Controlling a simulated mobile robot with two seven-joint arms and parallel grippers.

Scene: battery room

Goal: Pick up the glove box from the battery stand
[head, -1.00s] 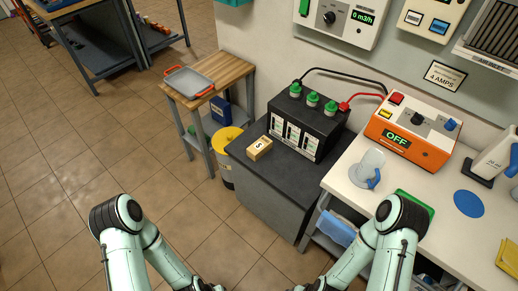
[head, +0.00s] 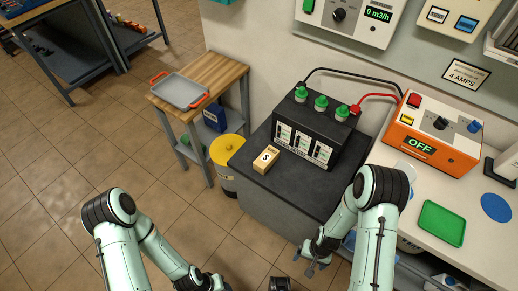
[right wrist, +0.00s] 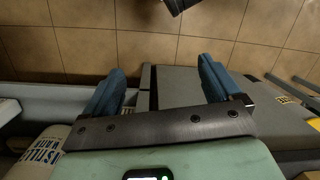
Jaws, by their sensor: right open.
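The glove box (head: 266,159), a small tan carton marked S, lies on the dark top of the battery stand (head: 242,166), just in front of the black battery in the head view. My right gripper (head: 315,264) is low in front of the stand, below and to the right of the box, apart from it. In the right wrist view its two blue fingers (right wrist: 160,86) are wide apart with nothing between them; a grey surface shows beyond. My left arm comes in at the lower left; its wrist reaches the bottom edge and its fingers do not show.
The black battery (head: 305,130) with green caps stands behind the box. A white bench (head: 455,205) with an orange charger (head: 432,133) and a green tray (head: 441,223) is at right. A yellow-lidded drum (head: 227,150) and wooden table (head: 214,77) stand left. Floor in front is open.

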